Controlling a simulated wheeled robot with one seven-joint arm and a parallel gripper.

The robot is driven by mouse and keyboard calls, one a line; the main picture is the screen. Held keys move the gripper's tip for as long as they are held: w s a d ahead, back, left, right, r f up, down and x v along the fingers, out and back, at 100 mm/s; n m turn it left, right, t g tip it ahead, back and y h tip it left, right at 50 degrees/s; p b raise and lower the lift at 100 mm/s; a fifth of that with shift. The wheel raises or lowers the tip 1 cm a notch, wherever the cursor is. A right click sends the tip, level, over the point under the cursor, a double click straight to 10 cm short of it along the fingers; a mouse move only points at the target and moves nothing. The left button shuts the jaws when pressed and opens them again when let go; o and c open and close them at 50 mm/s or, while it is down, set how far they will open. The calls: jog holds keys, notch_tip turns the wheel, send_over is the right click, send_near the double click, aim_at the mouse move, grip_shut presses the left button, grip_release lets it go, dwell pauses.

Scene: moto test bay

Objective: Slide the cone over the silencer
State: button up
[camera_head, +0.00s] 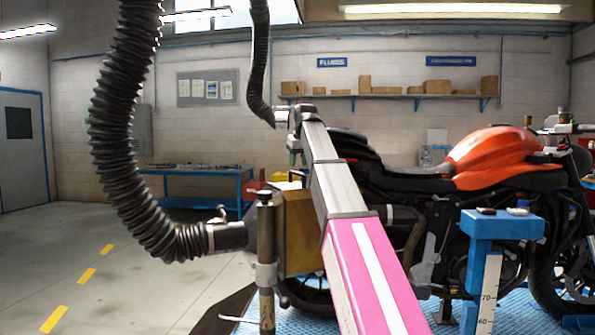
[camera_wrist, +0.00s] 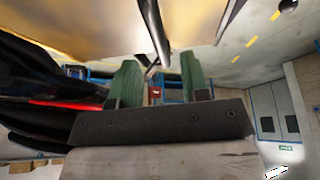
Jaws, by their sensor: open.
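A thick black ribbed hose (camera_head: 125,140) hangs from above and bends right into a metal end fitting (camera_head: 228,237). A dark grey flare, seemingly the cone (camera_head: 253,229), sits at that end, partly hidden by a post. A gold-brown boxy body (camera_head: 299,230) is right beside it; I cannot tell whether it is the silencer. A broad gold surface (camera_wrist: 80,25) fills the top of the wrist view. My gripper (camera_head: 293,157) is above the gold body, partly hidden by my arm. Its green fingers (camera_wrist: 160,70) are apart with nothing between them in the wrist view.
The orange motorcycle (camera_head: 495,155) stands at the right. A slim post (camera_head: 265,245) stands before the gold body. A blue stand (camera_head: 503,224) is at the front right. A thinner hose (camera_head: 260,60) hangs near my wrist. The floor at the left (camera_head: 80,240) is clear.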

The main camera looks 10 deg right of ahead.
jog(key=shift+x, duration=1.9)
grip_shut()
jog(key=w+d, duration=0.1)
jog(key=d, duration=0.3)
jog(key=w+d, duration=0.2)
jog(key=d, duration=0.3)
jog(key=w+d, duration=0.1)
jog(key=d, duration=0.3)
jog(key=shift+w+d+r, duration=0.1)
jog(key=shift+w+d, duration=0.05)
jog(key=shift+d, duration=0.25)
grip_release()
jog(key=shift+d, duration=0.15)
jog(key=a+v, duration=0.1)
jog(key=v, duration=0.9)
jog(key=shift+d+r, duration=0.4)
